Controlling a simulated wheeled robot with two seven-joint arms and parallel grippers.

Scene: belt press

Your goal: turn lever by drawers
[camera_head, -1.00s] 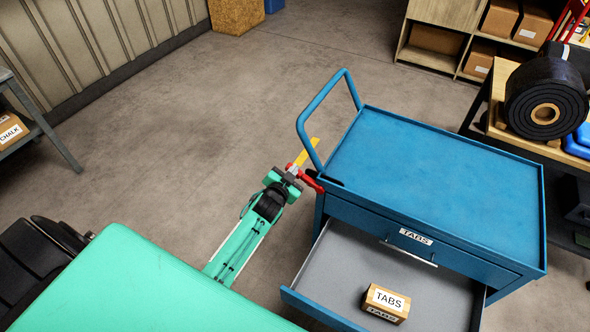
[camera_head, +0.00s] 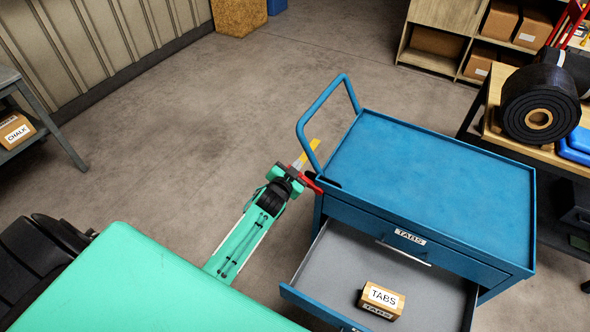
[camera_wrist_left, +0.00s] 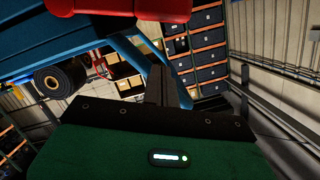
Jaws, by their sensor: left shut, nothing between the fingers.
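A red lever (camera_head: 313,184) sticks out from the left side of the blue drawer cart (camera_head: 430,175), by the foot of its handle. My left gripper (camera_head: 299,164) is shut and empty beside the lever, just left of the cart. I cannot tell whether it touches the lever. A yellow piece (camera_head: 313,148) shows just beyond the gripper. In the left wrist view, a red part (camera_wrist_left: 120,8) fills the top edge, close above the dark shut fingers (camera_wrist_left: 155,85). My right gripper is not in view.
The cart's drawer (camera_head: 330,262) is pulled open, with a box labelled TABS (camera_head: 382,299) inside. The tubular handle (camera_head: 305,130) rises beside my gripper. A bench with a black roll (camera_head: 540,100) stands at the right.

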